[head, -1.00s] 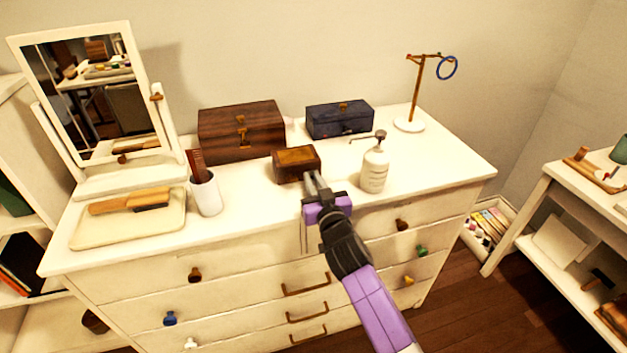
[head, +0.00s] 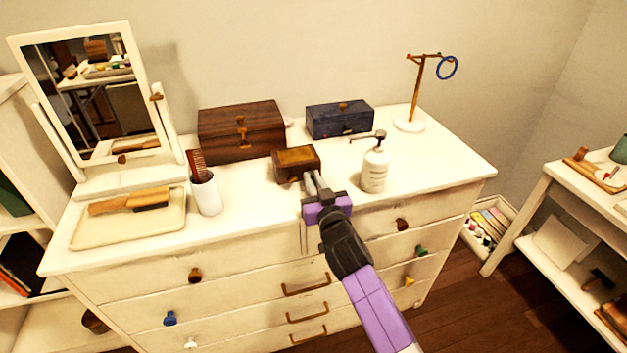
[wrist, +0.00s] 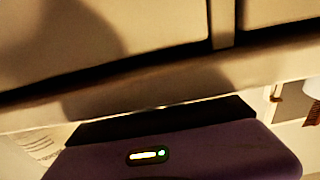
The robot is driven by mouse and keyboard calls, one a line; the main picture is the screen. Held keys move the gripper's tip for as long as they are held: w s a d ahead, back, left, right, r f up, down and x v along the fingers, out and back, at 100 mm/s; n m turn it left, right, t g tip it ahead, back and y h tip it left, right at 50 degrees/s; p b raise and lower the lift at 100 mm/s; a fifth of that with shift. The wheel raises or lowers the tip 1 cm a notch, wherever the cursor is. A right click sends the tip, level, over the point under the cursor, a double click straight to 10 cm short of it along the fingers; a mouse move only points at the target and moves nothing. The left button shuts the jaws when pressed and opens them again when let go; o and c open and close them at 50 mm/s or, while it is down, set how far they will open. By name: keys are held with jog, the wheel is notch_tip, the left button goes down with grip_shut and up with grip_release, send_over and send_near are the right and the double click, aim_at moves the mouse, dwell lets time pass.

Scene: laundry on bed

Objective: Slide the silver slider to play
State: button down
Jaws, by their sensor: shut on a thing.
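A small brown wooden box (head: 296,163) with a lighter lid panel stands closed in the middle of the dresser top. My gripper (head: 312,178) is at the lower right of the box's front face, with its grey fingers close together and pointing at it. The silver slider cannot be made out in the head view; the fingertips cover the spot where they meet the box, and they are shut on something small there. In the wrist view my purple gripper body fills the bottom below the dresser's drawer fronts; the fingertips and box are out of sight.
A white pump bottle (head: 374,170) stands close to the right of my gripper. A large wooden chest (head: 240,130) and a dark blue box (head: 340,119) stand behind. The dresser's front edge (head: 250,238) lies below my gripper.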

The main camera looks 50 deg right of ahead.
jog(key=shift+s+d+r+p, duration=0.1)
jog(key=shift+s+d+p, duration=0.45)
jog(key=shift+d+p, duration=0.25)
jog(key=c, duration=1.4)
grip_release()
jog(key=b+v, duration=0.1)
jog(key=v, duration=0.2)
jog(key=b+v, duration=0.1)
jog(key=v, duration=0.2)
jog(key=shift+s+a+f+b, duration=0.2)
jog(key=shift+f+b, duration=0.05)
jog(key=shift+b, duration=0.05)
jog(key=shift+s+a+r, duration=0.15)
jog(key=shift+s+a, duration=0.2)
jog(key=shift+s, duration=0.1)
